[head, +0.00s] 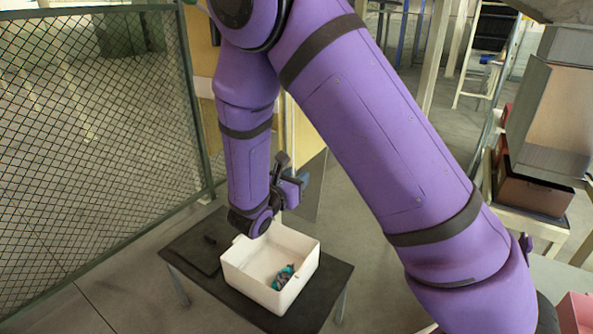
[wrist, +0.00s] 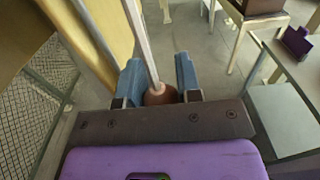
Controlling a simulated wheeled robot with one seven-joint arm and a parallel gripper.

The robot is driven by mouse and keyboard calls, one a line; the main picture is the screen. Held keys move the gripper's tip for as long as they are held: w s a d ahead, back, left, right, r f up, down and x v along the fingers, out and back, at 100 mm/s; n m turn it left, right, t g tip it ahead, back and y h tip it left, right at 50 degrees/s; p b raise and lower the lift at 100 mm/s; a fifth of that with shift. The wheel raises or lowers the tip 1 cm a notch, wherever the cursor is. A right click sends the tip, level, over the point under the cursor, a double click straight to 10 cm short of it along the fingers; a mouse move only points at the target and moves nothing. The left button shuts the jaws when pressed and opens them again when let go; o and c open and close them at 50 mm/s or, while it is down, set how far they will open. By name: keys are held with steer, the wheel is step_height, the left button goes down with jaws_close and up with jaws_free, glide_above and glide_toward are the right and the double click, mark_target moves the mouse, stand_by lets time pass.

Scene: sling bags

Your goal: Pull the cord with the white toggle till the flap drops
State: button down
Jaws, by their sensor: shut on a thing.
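My gripper (wrist: 159,82) has two blue fingers, one on each side of a brown, rounded knob (wrist: 160,95), and is shut on it. A pale straight cord (wrist: 139,40) runs up from the knob and out of the top of the wrist view. No white toggle is clear in either view. In the head view my gripper (head: 292,184) is above the back of a white bin, partly hidden by my own arm. A flap cannot be made out for certain; a yellow panel (wrist: 105,25) stands left of the cord.
The white bin (head: 250,279) stands on a dark low table (head: 205,273), with teal-and-dark items (head: 285,277) inside. A wire mesh fence (head: 90,120) closes off the left. Boxes (head: 540,187) on a stand are at the right. Open floor lies behind the table.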

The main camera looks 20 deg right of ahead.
steer(key=c, duration=0.8)
jaws_free()
steer(key=shift+a, duration=0.1)
steer(key=v, duration=1)
steer(key=shift+s+a, duration=0.25)
